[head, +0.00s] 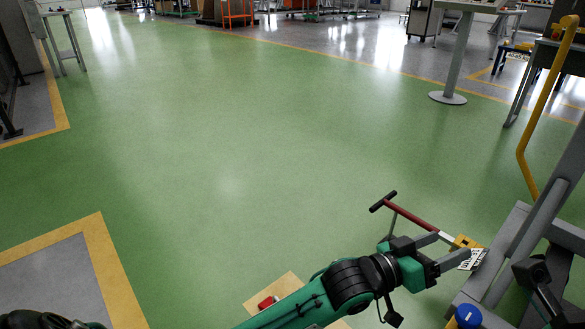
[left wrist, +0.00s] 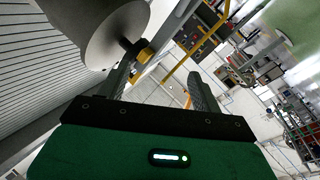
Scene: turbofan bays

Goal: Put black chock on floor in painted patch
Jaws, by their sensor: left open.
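My left gripper (head: 452,247) reaches toward the grey wheeled stand at the lower right of the head view. Its two fingers are apart, and they also show apart in the left wrist view (left wrist: 160,78). A yellow piece with a black-and-white label (head: 474,259) is just beyond the fingertips; I cannot tell whether they touch it. I cannot make out the black chock in either view. A grey floor area with a yellow painted border (head: 100,255) lies at the lower left; I cannot tell whether it is the patch meant. My right gripper is not in view.
A red bar with a black T-handle (head: 412,215) stands just beyond my left gripper. The grey stand (head: 530,225) has sloping beams and a yellow rail (head: 540,110). A grey cylinder (left wrist: 105,32) is close to one finger in the wrist view. The green floor (head: 230,150) is clear.

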